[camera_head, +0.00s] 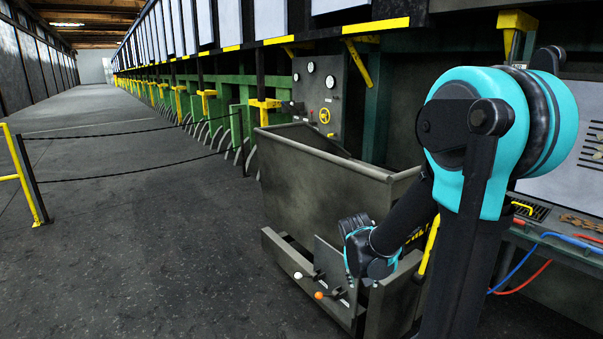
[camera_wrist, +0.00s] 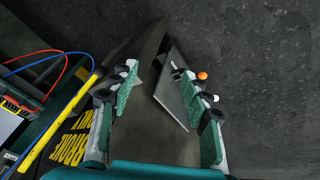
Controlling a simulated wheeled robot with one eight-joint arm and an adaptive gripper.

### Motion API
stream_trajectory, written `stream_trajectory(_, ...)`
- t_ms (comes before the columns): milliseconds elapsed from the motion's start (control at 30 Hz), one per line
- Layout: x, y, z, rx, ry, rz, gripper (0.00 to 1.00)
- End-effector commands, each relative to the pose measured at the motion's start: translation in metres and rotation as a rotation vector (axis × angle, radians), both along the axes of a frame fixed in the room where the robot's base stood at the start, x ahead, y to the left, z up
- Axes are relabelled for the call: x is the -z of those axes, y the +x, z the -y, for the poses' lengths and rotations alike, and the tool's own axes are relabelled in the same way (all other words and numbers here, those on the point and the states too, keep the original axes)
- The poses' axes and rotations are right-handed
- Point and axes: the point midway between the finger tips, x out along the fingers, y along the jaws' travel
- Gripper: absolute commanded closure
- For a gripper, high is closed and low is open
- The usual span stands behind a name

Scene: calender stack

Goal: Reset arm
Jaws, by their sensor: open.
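My gripper (camera_head: 325,288) is low at the front right of a grey metal bin (camera_head: 315,185), near a lower plate carrying a white knob (camera_head: 298,275) and an orange knob (camera_head: 318,295). In the wrist view, my gripper (camera_wrist: 157,70) has its two fingers spread apart, with nothing held. A grey plate (camera_wrist: 172,95) shows between and below the fingers. The orange knob (camera_wrist: 202,75) and white knob (camera_wrist: 216,98) show just right of the right finger. I cannot tell whether the fingers touch the plate.
Right of the bin are a bench with red and blue cables (camera_head: 525,265) and a yellow bar (camera_head: 429,245), close to my arm. Behind the bin stands a gauge panel (camera_head: 318,95). A chain barrier (camera_head: 130,130) crosses the left. The dark floor (camera_head: 130,260) at front left is clear.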

Motion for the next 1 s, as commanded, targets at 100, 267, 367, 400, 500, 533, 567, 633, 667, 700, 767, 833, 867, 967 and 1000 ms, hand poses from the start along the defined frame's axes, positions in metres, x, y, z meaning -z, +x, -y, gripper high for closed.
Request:
stream_trajectory(100, -0.005, -0.038, 0.007, -0.040, 0.043, -0.002, 0.52)
stream_trajectory(267, -0.004, -0.083, 0.009, -0.100, 0.096, 0.005, 0.52)
stream_trajectory(367, -0.001, -0.108, 0.008, -0.133, 0.125, 0.014, 0.52)
stream_trajectory(400, 0.000, -0.115, 0.008, -0.144, 0.133, 0.018, 0.52)
stream_trajectory(500, 0.003, -0.130, 0.006, -0.167, 0.151, 0.027, 0.52)
stream_trajectory(533, 0.004, -0.133, 0.005, -0.173, 0.155, 0.029, 0.52)
stream_trajectory(567, 0.005, -0.136, 0.005, -0.176, 0.158, 0.031, 0.52)
stream_trajectory(633, 0.006, -0.140, 0.004, -0.183, 0.163, 0.034, 0.52)
stream_trajectory(667, 0.006, -0.141, 0.004, -0.185, 0.164, 0.035, 0.52)
stream_trajectory(700, 0.006, -0.141, 0.004, -0.186, 0.166, 0.036, 0.52)
stream_trajectory(767, 0.006, -0.141, 0.003, -0.188, 0.166, 0.037, 0.52)
stream_trajectory(833, 0.006, -0.141, 0.003, -0.188, 0.166, 0.037, 0.52)
stream_trajectory(867, 0.006, -0.141, 0.003, -0.188, 0.165, 0.037, 0.52)
stream_trajectory(967, 0.006, -0.141, 0.003, -0.188, 0.165, 0.037, 0.52)
stream_trajectory(1000, 0.006, -0.141, 0.003, -0.188, 0.165, 0.037, 0.52)
